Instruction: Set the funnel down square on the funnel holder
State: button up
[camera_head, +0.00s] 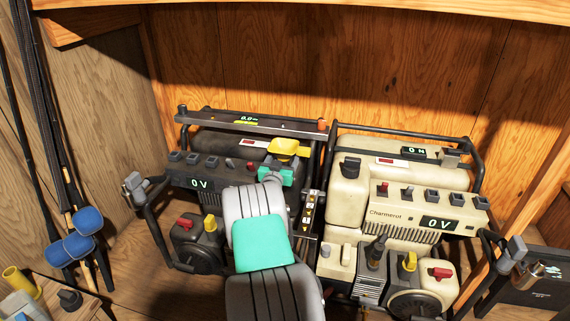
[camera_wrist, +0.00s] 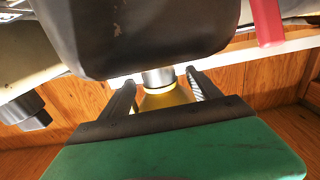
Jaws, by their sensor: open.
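The yellow funnel (camera_head: 285,147) shows near the back of the dark machine, just beyond my gripper (camera_head: 273,172). In the wrist view the yellow funnel (camera_wrist: 165,98) sits between the two dark fingers of my gripper (camera_wrist: 160,92). The fingers are spread, with one on each side of it. A short silvery cylinder (camera_wrist: 158,77) shows directly against the funnel. I cannot tell whether this is part of the funnel holder, or whether the funnel sits square. The holder is not clearly identifiable, and the area below the funnel is largely hidden by my gripper.
The dark machine (camera_head: 210,165) has a tubular frame and a bar behind the funnel. A cream machine (camera_head: 385,195) stands close on the right. Rods with blue floats (camera_head: 88,220) lean at the left. A wooden wall (camera_head: 300,60) closes the back.

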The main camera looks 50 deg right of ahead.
jog(key=shift+c, duration=0.5)
jog(key=shift+r, duration=0.1)
grip_shut()
